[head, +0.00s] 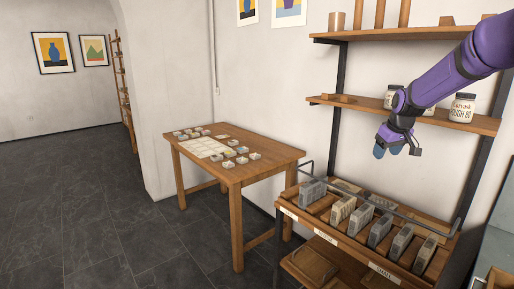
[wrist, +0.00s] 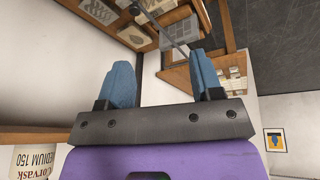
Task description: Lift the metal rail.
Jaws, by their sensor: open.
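The metal rail (head: 400,213) is a thin grey bar running along the top of the wooden rack (head: 352,246), above the slotted blocks. In the wrist view, a thin grey bar that looks like the rail (wrist: 180,38) shows beyond the fingers, near the top. My gripper (head: 396,150) has blue fingertips and a purple arm. It hangs in the air above the rack, clear of the rail. In the wrist view, my gripper (wrist: 164,85) has its fingers wide apart with nothing between them.
Wall shelves (head: 452,117) stand behind my gripper, with a labelled jar (head: 462,107) close to the arm. A wooden table (head: 269,168) with small trays stands left. The dark floor (head: 75,200) is open further left.

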